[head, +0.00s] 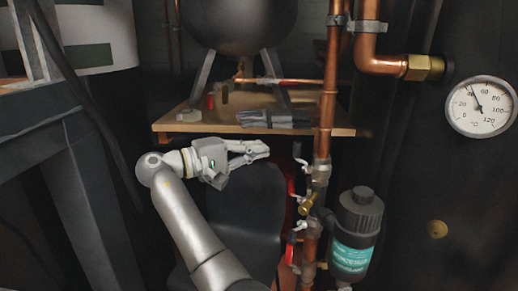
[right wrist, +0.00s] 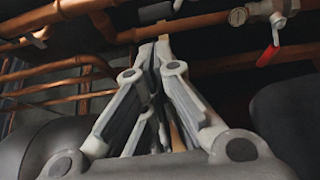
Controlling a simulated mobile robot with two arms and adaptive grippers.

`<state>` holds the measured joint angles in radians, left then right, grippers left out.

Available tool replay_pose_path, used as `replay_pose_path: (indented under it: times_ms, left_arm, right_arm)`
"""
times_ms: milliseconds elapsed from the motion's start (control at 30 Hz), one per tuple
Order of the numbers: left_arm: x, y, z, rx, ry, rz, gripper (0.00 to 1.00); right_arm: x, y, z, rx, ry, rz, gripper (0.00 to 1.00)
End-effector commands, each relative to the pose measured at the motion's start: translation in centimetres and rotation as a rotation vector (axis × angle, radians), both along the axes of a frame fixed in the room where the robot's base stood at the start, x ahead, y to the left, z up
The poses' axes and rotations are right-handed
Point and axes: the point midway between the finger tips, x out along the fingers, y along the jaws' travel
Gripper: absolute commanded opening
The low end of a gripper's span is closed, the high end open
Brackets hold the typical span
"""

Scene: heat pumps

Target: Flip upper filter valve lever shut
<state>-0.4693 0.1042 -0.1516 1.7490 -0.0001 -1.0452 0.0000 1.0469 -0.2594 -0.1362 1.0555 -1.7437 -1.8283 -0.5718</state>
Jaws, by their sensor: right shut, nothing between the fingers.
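The filter (head: 355,235) is a dark canister with a teal label, beside a vertical copper pipe. A lower valve lever (head: 299,227) shows further down. My right gripper (head: 262,149) is shut and empty, left of the upper valve and apart from it. In the right wrist view its fingertips (right wrist: 163,42) meet; a valve with a red lever (right wrist: 272,42) is at upper right. I cannot tell which valve that is. My left gripper is out of view.
A wooden shelf (head: 180,126) holding dark gloves (head: 272,118) is behind and above my right gripper. A round gauge (head: 481,107) is at far right. Copper pipes cross the top of the wrist view. A dark frame (head: 90,190) stands at left.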

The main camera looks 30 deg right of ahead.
Motion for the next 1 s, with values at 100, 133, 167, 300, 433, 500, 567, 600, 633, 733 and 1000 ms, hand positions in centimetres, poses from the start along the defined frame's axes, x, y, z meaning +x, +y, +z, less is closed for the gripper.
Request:
replay_pose_path:
  times_ms: [100,133,167,300,433,500,567,600,633,733,1000]
  left_arm:
    - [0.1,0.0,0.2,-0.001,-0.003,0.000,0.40]
    - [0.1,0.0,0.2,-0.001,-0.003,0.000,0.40]
    - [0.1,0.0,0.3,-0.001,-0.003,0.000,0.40]
    - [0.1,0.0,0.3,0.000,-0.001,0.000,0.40]
    - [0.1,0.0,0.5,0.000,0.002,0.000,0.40]
    - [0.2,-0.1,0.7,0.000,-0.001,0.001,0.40]
    - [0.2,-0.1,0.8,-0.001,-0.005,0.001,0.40]
    - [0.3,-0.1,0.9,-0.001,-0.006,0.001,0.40]
    - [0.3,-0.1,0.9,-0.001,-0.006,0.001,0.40]
    - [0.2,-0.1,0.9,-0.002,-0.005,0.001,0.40]
    - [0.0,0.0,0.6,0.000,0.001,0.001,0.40]
  right_arm:
    - [-0.1,-2.5,-0.1,0.000,-0.002,-0.004,0.00]
    - [-0.1,-3.0,0.0,-0.002,-0.002,-0.004,0.00]
    - [-0.1,-3.6,0.0,-0.002,-0.001,-0.004,0.00]
    - [-0.2,-5.8,0.0,-0.001,-0.001,-0.002,0.00]
    - [-0.2,-7.1,0.0,-0.001,-0.001,-0.002,0.00]
    - [-0.2,-7.5,0.0,-0.001,-0.001,-0.002,0.00]
    - [-0.2,-7.7,0.0,-0.001,-0.001,-0.001,0.00]
    - [-0.2,-7.7,0.0,-0.001,-0.001,-0.001,0.00]
    - [-0.2,-7.7,0.0,-0.001,0.000,0.000,0.00]
    - [-0.1,-7.7,0.0,-0.001,0.000,0.000,0.00]
    - [-0.2,-7.9,0.0,-0.006,-0.009,0.000,0.00]
